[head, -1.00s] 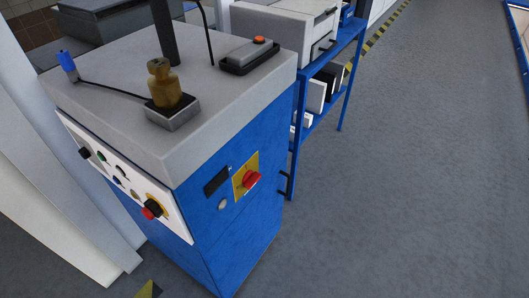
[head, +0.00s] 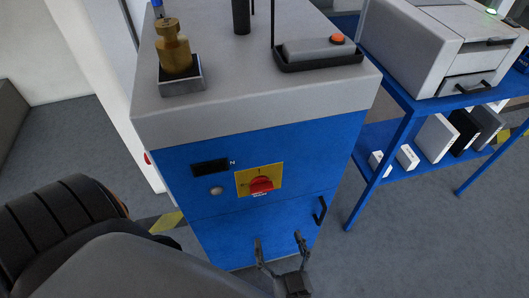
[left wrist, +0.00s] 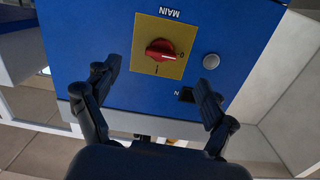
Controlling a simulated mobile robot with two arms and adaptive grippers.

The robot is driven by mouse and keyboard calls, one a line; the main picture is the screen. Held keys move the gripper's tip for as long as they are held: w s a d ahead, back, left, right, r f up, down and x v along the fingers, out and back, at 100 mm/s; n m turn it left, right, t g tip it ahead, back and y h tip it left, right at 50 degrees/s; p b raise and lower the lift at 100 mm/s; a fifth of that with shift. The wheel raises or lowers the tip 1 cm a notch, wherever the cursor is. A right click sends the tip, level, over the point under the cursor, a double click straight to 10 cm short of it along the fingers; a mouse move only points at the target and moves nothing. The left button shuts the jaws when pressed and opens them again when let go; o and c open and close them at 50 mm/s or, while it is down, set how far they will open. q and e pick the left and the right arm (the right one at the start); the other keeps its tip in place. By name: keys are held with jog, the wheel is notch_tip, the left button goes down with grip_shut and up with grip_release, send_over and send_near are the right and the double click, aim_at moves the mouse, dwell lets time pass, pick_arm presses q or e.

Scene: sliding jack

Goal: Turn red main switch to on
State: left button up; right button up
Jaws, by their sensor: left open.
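The red main switch (head: 261,184) sits on a yellow plate (head: 244,181) on the front of the blue cabinet (head: 225,235). In the left wrist view, the red knob (left wrist: 160,52) appears upside down under the label MAIN, with marks 0 and 1 beside it. Its handle seems to lie toward the 0. My left gripper (head: 278,240) is open and empty, below the switch in the head view and apart from it. In the left wrist view its fingers (left wrist: 158,76) stand spread on either side of the knob. My right gripper is out of view.
The cabinet front also has a dark display (head: 210,168), a round button (head: 216,191) and a black handle (head: 320,211) close to my gripper. A blue shelf table (head: 395,95) with a grey machine stands to the right. My arm fills the lower left.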

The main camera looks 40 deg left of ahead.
aim_at(263, 191)
pick_arm(q)
jog(key=shift+n+y, duration=0.3)
jog(key=shift+n, duration=0.3)
jog(key=r+p+x, duration=0.1)
jog(key=x, duration=0.3)
jog(key=p+x, duration=0.2)
jog(key=x, duration=0.2)
jog(key=r+p+x, duration=0.1)
jog(key=p+x, duration=0.1)
jog(key=x, duration=0.2)
jog(key=shift+a+r, duration=0.3)
jog(key=shift+w+a+f+p, duration=0.15)
jog(key=shift+w+a+p, duration=0.2)
jog(key=shift+a, duration=0.1)
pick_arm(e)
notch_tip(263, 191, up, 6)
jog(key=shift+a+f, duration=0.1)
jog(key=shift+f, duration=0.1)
pick_arm(q)
jog(key=c, duration=1.1)
jog(key=shift+c, duration=0.2)
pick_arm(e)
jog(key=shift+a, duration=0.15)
